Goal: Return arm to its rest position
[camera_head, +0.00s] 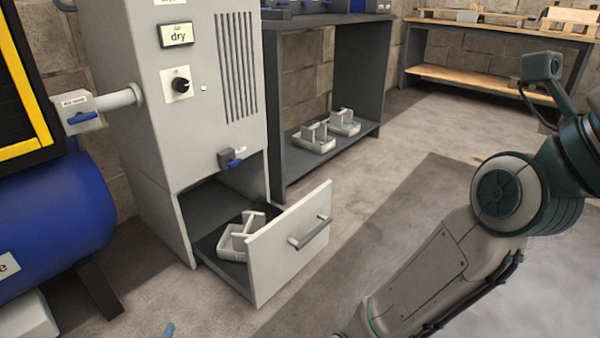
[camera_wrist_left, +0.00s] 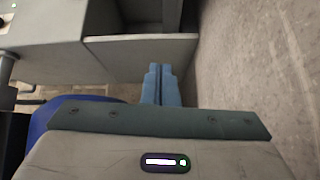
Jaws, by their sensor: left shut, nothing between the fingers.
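My left gripper (camera_head: 168,330) shows only as a small blue fingertip at the bottom edge of the head view. In the left wrist view its two blue fingers (camera_wrist_left: 161,84) are side by side, shut and empty. They point toward the grey cabinet and its drawer. The rest of the left arm is outside the head view. My other arm comes in from the right of the head view and bends down to the bottom edge; its gripper is out of sight.
The grey dryer cabinet (camera_head: 185,120) has its bottom drawer (camera_head: 290,240) pulled out, with a pale part (camera_head: 240,235) inside. A blue tank (camera_head: 50,215) stands at left. Similar parts (camera_head: 314,140) lie on the dark shelf unit (camera_head: 275,100). The floor (camera_head: 350,225) right of the drawer is clear.

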